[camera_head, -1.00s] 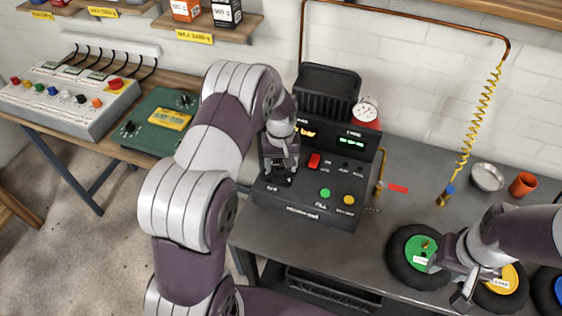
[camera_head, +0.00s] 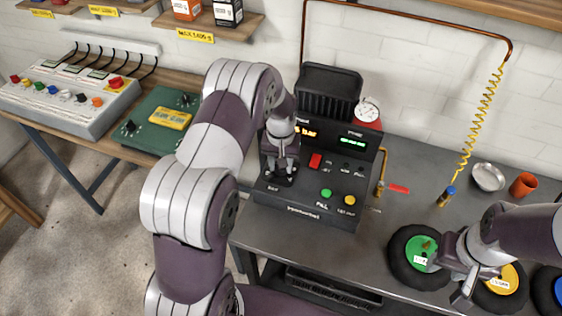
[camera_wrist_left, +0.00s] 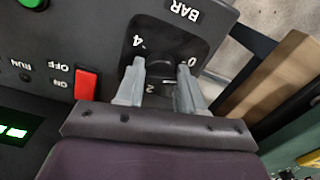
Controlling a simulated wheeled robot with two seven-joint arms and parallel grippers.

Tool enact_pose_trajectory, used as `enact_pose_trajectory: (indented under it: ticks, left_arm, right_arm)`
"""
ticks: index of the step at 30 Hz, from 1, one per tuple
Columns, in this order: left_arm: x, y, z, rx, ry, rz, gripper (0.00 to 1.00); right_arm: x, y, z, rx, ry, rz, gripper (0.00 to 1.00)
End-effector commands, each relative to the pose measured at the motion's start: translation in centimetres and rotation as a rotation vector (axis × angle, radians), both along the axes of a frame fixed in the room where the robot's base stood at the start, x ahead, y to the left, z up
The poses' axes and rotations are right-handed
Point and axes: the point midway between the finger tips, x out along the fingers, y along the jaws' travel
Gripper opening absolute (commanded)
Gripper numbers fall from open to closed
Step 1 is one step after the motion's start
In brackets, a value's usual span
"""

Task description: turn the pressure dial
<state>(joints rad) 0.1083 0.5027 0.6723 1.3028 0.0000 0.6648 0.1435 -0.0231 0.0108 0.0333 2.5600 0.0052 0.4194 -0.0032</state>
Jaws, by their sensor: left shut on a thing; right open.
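The pressure dial (camera_wrist_left: 160,68) is a black knob on a dark square plate marked 0, 2 and 4, with BAR beside it, in the left wrist view. My left gripper (camera_wrist_left: 160,75) is shut on the knob, one finger on each side. In the head view the left gripper (camera_head: 281,176) points down at the left part of the black inflator console (camera_head: 305,207), and hides most of the dial. My right gripper (camera_head: 458,280) is open over the wheels at the right, near the wheel with the green hub (camera_head: 414,256).
The console has a red switch (camera_head: 316,160), a green button (camera_head: 326,193) and a yellow button (camera_head: 349,200). A gauge (camera_head: 367,111) stands behind it. A yellow coiled hose (camera_head: 480,118) hangs at right, near a metal bowl (camera_head: 488,177) and an orange cup (camera_head: 523,184).

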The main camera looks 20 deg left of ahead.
Motion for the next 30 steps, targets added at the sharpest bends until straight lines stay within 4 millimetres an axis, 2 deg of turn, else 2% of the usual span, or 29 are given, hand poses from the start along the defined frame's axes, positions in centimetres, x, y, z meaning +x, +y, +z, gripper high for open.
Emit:
enact_pose_trajectory:
  ticks: [30]
  left_arm:
    - [0.2,0.0,0.3,0.001,-0.005,-0.953,0.07]
  right_arm:
    - [0.0,0.0,1.3,0.0,0.0,0.0,0.43]
